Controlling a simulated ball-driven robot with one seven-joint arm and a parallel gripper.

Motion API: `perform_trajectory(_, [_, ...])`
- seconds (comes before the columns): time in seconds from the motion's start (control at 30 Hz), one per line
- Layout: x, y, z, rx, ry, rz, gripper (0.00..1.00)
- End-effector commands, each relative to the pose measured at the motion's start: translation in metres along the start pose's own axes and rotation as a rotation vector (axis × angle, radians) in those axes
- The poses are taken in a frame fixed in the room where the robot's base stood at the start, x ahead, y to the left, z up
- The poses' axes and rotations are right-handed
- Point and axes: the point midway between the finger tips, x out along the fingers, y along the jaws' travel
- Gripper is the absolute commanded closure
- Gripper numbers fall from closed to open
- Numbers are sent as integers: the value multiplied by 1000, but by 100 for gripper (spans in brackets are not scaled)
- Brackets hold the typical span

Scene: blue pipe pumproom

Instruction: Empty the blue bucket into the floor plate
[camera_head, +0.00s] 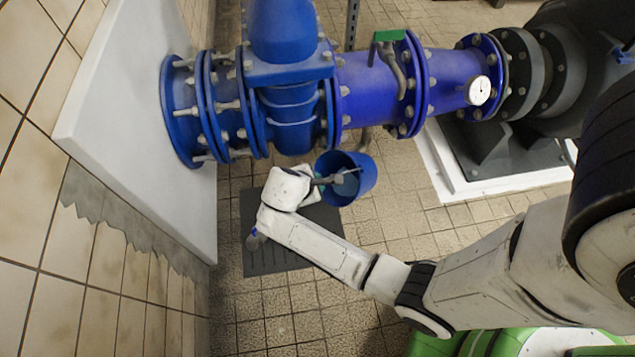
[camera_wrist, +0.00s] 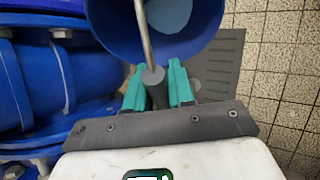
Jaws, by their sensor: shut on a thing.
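The blue bucket (camera_head: 367,176) hangs at my gripper (camera_head: 325,181), its open mouth facing up toward the head camera. Blue-grey contents (camera_head: 347,185) show inside. In the wrist view, the teal fingers of my gripper (camera_wrist: 156,88) are closed around the grey grip of the bucket's handle (camera_wrist: 146,35); the bucket (camera_wrist: 106,22) is just beyond them. The dark floor plate (camera_head: 268,262), with rows of slots, lies on the tiles, partly hidden by my arm. The bucket is beside its upper right corner in the head view; its height above the floor is unclear.
A large blue pipe (camera_head: 365,85) with flanges and a gauge (camera_head: 479,90) runs just behind the bucket. A white wall panel (camera_head: 150,120) stands at left. A dark pump (camera_head: 515,140) on a white plinth is at right. Tiled floor (camera_head: 400,190) right of the bucket is clear.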

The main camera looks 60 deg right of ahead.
Motion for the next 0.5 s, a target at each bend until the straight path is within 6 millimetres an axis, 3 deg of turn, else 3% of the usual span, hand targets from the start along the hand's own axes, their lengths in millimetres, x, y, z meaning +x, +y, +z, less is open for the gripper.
perform_trajectory(0.5, [6,-8,-14,-17,-74,42,100])
